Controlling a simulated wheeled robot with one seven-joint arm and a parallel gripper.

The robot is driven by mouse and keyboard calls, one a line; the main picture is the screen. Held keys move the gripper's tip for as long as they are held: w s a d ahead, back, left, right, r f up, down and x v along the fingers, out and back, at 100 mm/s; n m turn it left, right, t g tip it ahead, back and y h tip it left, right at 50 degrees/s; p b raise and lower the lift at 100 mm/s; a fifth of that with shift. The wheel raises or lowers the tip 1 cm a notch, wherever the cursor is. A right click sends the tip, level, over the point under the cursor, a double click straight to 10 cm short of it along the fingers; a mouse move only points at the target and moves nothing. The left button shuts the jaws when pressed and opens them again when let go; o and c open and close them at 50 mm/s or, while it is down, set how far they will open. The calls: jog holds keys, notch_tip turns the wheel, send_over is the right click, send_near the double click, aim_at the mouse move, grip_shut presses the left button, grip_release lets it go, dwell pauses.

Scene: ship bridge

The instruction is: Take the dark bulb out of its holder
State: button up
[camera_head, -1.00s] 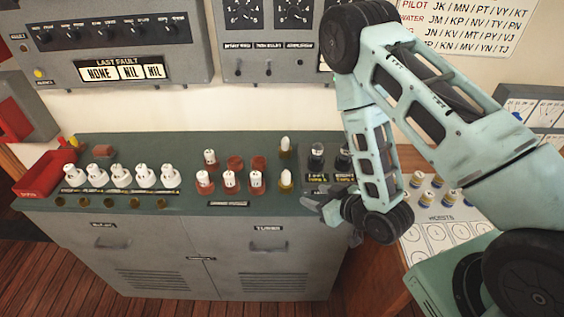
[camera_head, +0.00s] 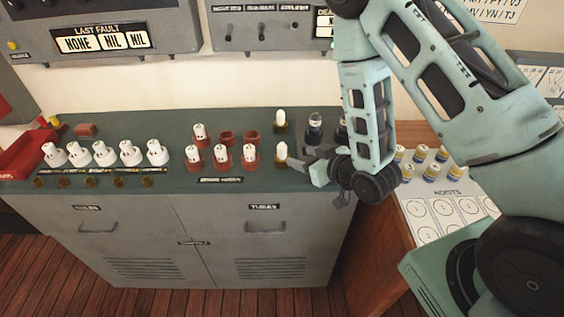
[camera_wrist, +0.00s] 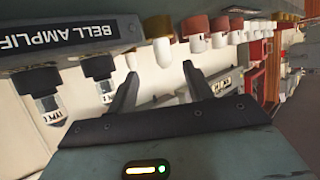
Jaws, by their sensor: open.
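Two pale, rounded bulbs stand upright in brass holders at the right part of the green console top: a rear bulb (camera_head: 280,118) and a front bulb (camera_head: 280,150). I cannot tell which is dark; both look whitish. My gripper (camera_head: 316,168) is open and empty, low and just right of the front bulb, apart from it. In the wrist view the picture is turned over; one bulb (camera_wrist: 162,52) hangs from its brass holder (camera_wrist: 156,27), beyond the gap between my open fingers (camera_wrist: 162,88). The other bulb (camera_wrist: 131,60) shows beside it, partly hidden.
Black-based valves (camera_head: 315,126) stand close right of the bulbs, partly behind my arm. Red-brown sockets with white plugs (camera_head: 221,155) and a row of white plugs (camera_head: 105,154) lie left. A red tray (camera_head: 25,155) is at the far left. A hoists panel (camera_head: 445,208) is right.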

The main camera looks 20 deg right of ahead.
aim_at(278, 148)
jog(key=shift+f+b+x, duration=0.2)
jog(key=shift+b+x, duration=1.45)
jog(key=shift+b, duration=1.05)
jog(key=shift+w+a+p, duration=0.25)
jog(key=shift+w+p, duration=0.25)
jog(key=shift+w, duration=0.25)
jog(key=p+x, duration=0.1)
jog(key=x, duration=0.2)
jog(key=p+x, duration=0.1)
jog(key=x, duration=0.1)
jog(key=shift+w+a+r+p, duration=0.1)
jog(key=shift+a+r+p, duration=0.15)
jog(key=shift+a+p, duration=0.1)
jog(key=shift+w+f, duration=0.2)
jog(key=shift+w, duration=0.1)
jog(key=c, duration=1)
